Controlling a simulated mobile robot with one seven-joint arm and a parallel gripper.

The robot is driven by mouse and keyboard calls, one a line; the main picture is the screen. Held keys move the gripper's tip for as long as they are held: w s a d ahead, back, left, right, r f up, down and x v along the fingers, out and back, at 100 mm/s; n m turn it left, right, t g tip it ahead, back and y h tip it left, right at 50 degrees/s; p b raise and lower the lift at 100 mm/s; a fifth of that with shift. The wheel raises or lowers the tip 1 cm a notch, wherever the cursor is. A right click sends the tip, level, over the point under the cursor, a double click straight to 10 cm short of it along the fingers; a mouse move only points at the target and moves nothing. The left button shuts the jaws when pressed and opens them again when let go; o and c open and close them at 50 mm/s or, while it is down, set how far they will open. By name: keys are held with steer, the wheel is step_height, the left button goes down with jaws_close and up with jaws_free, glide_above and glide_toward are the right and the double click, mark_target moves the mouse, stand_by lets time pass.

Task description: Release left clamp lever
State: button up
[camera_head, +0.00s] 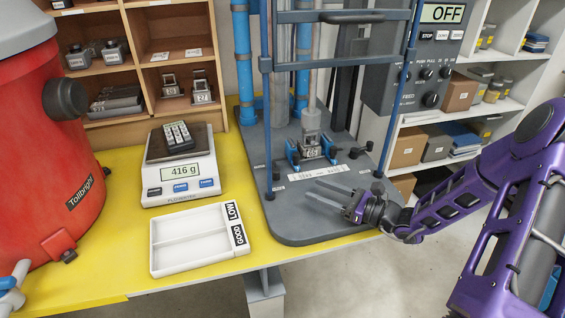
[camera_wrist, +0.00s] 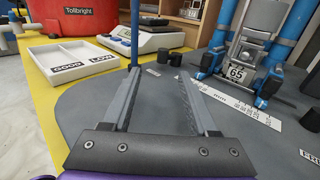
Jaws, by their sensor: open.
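The clamp fixture stands on the grey machine base (camera_head: 300,215), holding a metal block marked 65 (camera_head: 311,153). The left clamp lever (camera_head: 292,153) is blue, at the block's left; a matching blue clamp lever (camera_head: 329,148) is at its right. In the wrist view the block (camera_wrist: 237,73) is at the right, with the left lever (camera_wrist: 210,63) and right lever (camera_wrist: 269,86) beside it. My gripper (camera_head: 319,191) is open and empty, in front of the fixture, pointing left, apart from both levers. Its two spread fingers (camera_wrist: 158,78) show in the wrist view.
Blue guard posts (camera_head: 267,130) frame the fixture. Black knobs (camera_head: 365,149) stand on the base. A label strip (camera_head: 318,172) lies before the clamps. A white GOOD/LOW tray (camera_head: 195,240), a scale (camera_head: 180,170) reading 416 g and a red tank (camera_head: 45,150) are left. The control panel (camera_head: 430,60) reads OFF.

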mark_target(274, 171)
steer(key=shift+w+d, duration=0.1)
steer(key=shift+w, duration=0.15)
steer(key=x, duration=1.7)
steer(key=shift+w+r, duration=0.1)
steer(key=shift+r, duration=0.05)
steer(key=shift+c, duration=0.2)
jaws_close()
